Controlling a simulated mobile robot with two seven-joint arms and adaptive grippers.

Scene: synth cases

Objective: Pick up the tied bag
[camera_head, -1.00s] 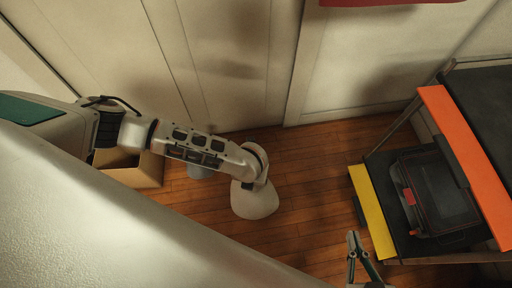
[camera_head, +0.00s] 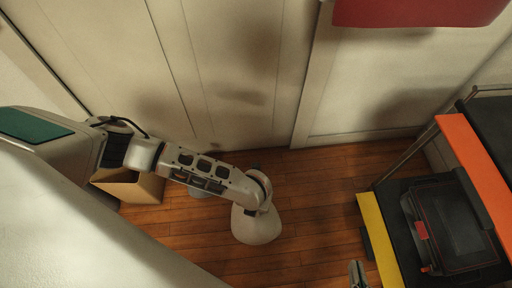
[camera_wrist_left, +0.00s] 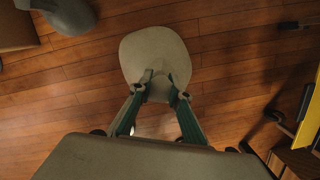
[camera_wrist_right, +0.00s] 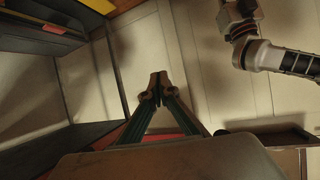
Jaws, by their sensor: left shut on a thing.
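The tied bag (camera_head: 256,227) is pale beige, with a rounded body and a gathered neck. It shows over the wooden floor in the head view, below the end of my left arm. In the left wrist view the bag (camera_wrist_left: 148,48) spreads out past the fingertips. My left gripper (camera_wrist_left: 158,87) is shut on its neck. I cannot tell whether the bag touches the floor. My right gripper (camera_head: 358,272) is at the bottom edge of the head view, far to the right of the bag. In the right wrist view its fingertips (camera_wrist_right: 157,80) are together and empty.
An open cardboard box (camera_head: 148,188) and a grey container (camera_head: 197,192) stand by the wall, left of the bag. A shelf with yellow (camera_head: 378,238) and orange (camera_head: 474,160) edges holds a dark toolbox (camera_head: 455,225) at right. Floor between bag and shelf is mostly clear.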

